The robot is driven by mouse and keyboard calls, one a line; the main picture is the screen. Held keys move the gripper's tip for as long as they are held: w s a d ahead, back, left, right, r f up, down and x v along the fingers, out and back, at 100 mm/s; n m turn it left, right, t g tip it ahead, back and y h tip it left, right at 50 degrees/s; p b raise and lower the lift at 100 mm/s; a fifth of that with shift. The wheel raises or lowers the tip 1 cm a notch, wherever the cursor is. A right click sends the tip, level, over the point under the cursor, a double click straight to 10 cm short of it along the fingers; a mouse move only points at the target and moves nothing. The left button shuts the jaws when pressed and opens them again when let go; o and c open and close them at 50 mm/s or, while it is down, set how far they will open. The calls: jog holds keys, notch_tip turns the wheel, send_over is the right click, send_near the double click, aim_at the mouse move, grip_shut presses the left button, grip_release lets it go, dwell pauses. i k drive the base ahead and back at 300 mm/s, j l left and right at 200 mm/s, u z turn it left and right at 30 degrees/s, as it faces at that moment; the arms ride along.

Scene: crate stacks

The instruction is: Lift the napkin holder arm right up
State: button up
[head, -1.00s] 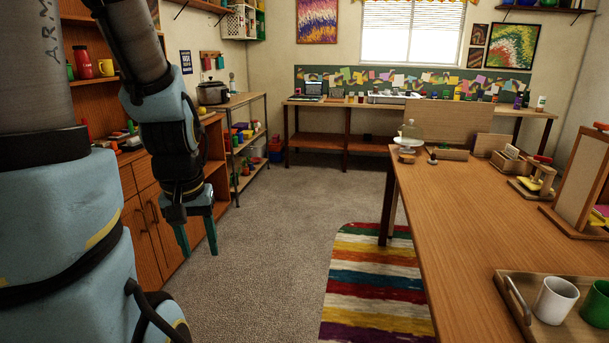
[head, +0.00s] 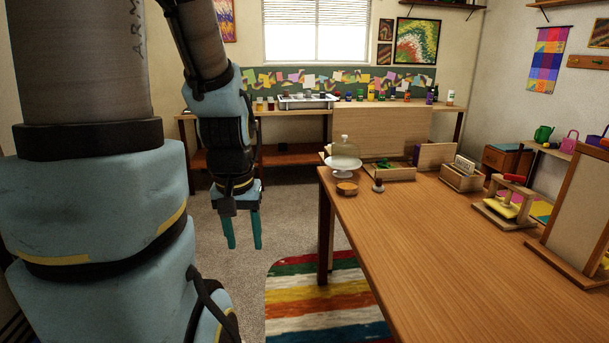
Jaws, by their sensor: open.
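What looks like the napkin holder (head: 490,208) stands on the right part of the wooden table, a wooden frame with something yellow lying in it. A bar with a red end (head: 513,178) crosses its top and seems to be its arm; how it is hinged is too small to tell. My gripper (head: 244,245) is open and empty, pointing down over the floor left of the table. It is well apart from the holder.
The wooden table (head: 430,260) fills the right side. A framed board (head: 577,215) stands right of the holder; a card box (head: 462,178), a tray (head: 390,172) and a domed cake stand (head: 344,165) stand farther back. A striped rug (head: 325,300) lies left of the table.

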aim_at(387, 165)
jog(key=i, duration=0.6)
jog(key=i+j+z, duration=0.15)
jog(key=i, duration=0.45)
jog(key=i+j, duration=0.1)
jog(key=i, duration=0.45)
jog(key=i+z, duration=0.35)
jog(key=i+j+z, duration=0.7)
jog(key=i, duration=0.15)
jog(key=i+j, duration=0.35)
